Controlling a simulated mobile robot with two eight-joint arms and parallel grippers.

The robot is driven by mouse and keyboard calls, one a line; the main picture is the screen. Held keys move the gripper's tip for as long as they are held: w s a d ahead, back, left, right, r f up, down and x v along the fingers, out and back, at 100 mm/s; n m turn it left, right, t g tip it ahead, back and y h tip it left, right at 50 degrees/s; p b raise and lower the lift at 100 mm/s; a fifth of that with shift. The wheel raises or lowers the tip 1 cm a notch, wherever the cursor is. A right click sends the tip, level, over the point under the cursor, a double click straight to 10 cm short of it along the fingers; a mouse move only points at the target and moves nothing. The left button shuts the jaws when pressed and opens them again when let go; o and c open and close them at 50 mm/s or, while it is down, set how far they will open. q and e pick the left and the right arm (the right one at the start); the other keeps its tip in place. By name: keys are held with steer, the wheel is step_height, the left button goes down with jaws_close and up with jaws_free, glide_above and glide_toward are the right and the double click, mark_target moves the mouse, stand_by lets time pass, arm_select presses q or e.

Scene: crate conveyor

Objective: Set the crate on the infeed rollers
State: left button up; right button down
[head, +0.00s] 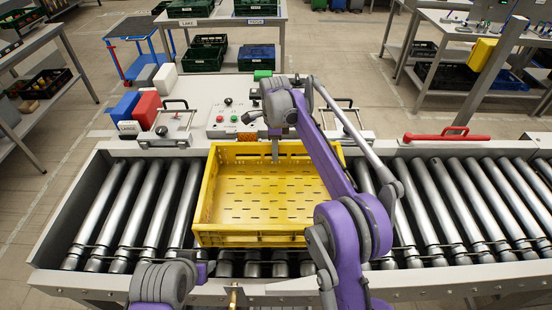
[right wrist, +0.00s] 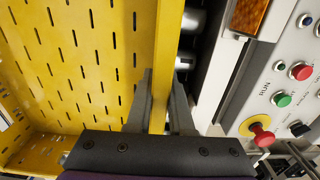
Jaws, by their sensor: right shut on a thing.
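The yellow crate (head: 262,235) is empty, with a slotted floor, and is over the middle of the roller conveyor (head: 125,215) in the head view. It looks roughly level; I cannot tell whether its bottom fully touches the rollers. My right gripper (head: 275,155) reaches over the crate to its far wall. In the right wrist view, the fingers (right wrist: 160,105) straddle that yellow wall (right wrist: 167,65) and are shut on it, with the crate floor at left. Part of my left arm shows at the bottom left of the head view, but its gripper does not show.
A control panel (head: 222,122) with buttons and a red emergency stop (right wrist: 262,136) stands just behind the crate. A red handle (head: 445,135) lies along the far rail at right. Bare rollers lie on both sides of the crate. Shelves with dark crates stand behind.

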mark_target(275, 164)
arm_select(q)
steer(key=shift+s+f, duration=0.1)
steer(key=shift+f, duration=0.05)
arm_select(e)
steer(key=shift+f, duration=1.5)
arm_select(q)
steer(key=shift+f, duration=0.1)
arm_select(e)
steer(key=shift+f, duration=0.2)
steer(key=c, duration=0.8)
jaws_free()
steer(key=shift+r, duration=0.1)
step_height(275, 164, up, 12)
steer(key=shift+w+f+p, duration=0.1)
steer(key=shift+p, duration=0.65)
arm_select(q)
steer(key=r, duration=0.1)
steer(key=w+r, duration=0.1)
steer(key=shift+w+r, duration=0.3)
steer(key=shift+r, duration=0.1)
arm_select(e)
steer(key=shift+r, duration=0.2)
